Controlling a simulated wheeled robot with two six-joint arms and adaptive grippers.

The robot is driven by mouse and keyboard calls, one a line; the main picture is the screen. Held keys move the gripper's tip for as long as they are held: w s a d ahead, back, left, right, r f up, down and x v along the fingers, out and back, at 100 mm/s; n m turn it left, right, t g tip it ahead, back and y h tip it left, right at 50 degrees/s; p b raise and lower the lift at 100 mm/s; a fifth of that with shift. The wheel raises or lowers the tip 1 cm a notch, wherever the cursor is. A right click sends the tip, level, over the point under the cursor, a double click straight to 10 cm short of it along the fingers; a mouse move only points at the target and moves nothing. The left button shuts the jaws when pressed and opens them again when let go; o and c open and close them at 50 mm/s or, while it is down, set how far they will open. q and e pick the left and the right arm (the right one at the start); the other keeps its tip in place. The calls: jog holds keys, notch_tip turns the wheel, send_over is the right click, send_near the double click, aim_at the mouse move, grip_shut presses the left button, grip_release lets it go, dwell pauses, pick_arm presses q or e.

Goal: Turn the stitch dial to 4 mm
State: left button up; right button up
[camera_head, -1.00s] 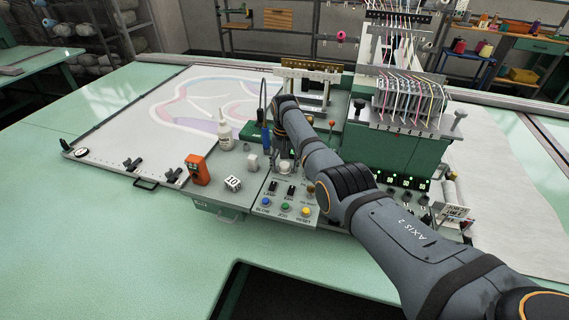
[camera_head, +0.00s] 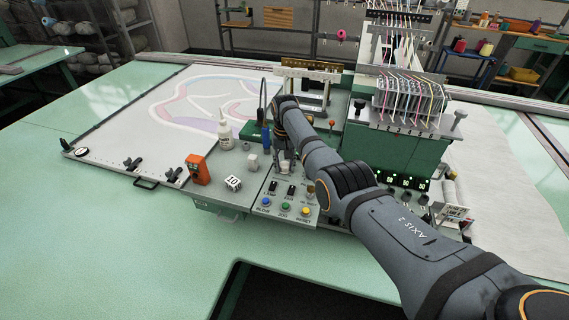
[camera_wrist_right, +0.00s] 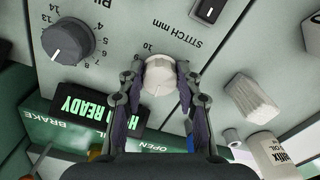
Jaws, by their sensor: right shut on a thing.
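The stitch dial (camera_wrist_right: 159,75) is a pale round knob on the grey control panel (camera_head: 283,195). In the right wrist view the label "STITCH mm" and a printed "10" stand beside it. My right gripper (camera_wrist_right: 157,80) has its two fingers on opposite sides of the knob and is shut on it. In the head view my right gripper (camera_head: 285,165) reaches down to the panel, and the arm hides most of the dial. My left gripper is not in view.
A larger dark dial (camera_wrist_right: 67,42) and a green lit "READY" display (camera_wrist_right: 98,110) are near the knob. The panel has blue, green and yellow buttons.

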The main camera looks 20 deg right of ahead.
aim_at(286, 164)
jog(key=n+p, duration=0.1)
jog(key=n, duration=0.5)
jog(key=shift+d, duration=0.15)
jog(key=n, duration=0.5)
jog(key=shift+w+r, duration=0.1)
jog(key=shift+n, duration=0.3)
jog(key=o, duration=1.1)
jog(key=shift+o, duration=0.2)
notch_tip(286, 164, up, 12)
